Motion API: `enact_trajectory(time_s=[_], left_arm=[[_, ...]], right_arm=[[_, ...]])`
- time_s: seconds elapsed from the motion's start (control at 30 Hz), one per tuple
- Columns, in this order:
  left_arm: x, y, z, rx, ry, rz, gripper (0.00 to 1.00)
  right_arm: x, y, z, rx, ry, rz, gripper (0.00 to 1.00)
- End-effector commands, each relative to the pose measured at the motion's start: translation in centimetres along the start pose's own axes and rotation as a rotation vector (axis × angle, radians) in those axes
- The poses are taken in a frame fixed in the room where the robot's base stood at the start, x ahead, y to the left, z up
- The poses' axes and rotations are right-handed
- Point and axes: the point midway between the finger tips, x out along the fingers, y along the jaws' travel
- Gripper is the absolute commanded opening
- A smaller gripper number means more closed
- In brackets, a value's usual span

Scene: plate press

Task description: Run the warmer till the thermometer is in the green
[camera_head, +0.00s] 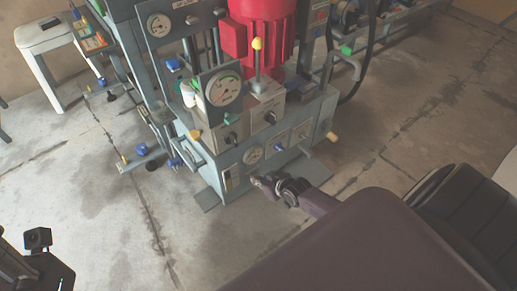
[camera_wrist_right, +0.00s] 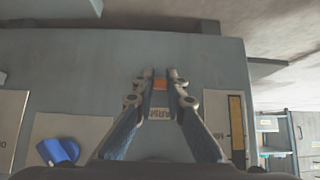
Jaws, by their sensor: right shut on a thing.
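My right gripper (camera_head: 259,181) is at the lower front panel of the grey press. In the right wrist view its fingertips (camera_wrist_right: 160,74) close around a small orange-red part (camera_wrist_right: 160,85) on the panel. I cannot tell which is the thermometer. Only part of my left arm shows at the lower left.
In the right wrist view a blue knob (camera_wrist_right: 58,150) is left of the fingers, and a yellow strip (camera_wrist_right: 236,122) is to the right. A red motor (camera_head: 266,32) and yellow-topped lever (camera_head: 257,58) are above. A white stool (camera_head: 45,37) stands far left. The floor in front is clear.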

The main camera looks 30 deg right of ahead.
Motion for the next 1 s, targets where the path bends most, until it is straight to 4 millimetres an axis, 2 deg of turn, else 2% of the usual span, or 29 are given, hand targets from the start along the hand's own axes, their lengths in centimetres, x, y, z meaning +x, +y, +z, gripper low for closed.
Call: enact_trajectory(time_s=[0.4,0.97,1.0], left_arm=[[2.0,0.0,-0.6,-0.003,-0.018,-0.008,0.40],[2.2,0.0,-0.6,-0.003,-0.020,-0.008,0.40],[2.2,0.0,-0.6,-0.003,-0.020,-0.008,0.40]], right_arm=[[-0.2,0.0,-0.4,0.001,-0.130,0.000,0.00],[-0.1,0.0,-0.3,0.000,-0.151,0.000,0.00],[-0.1,0.0,-0.3,0.000,-0.151,0.000,0.14]])
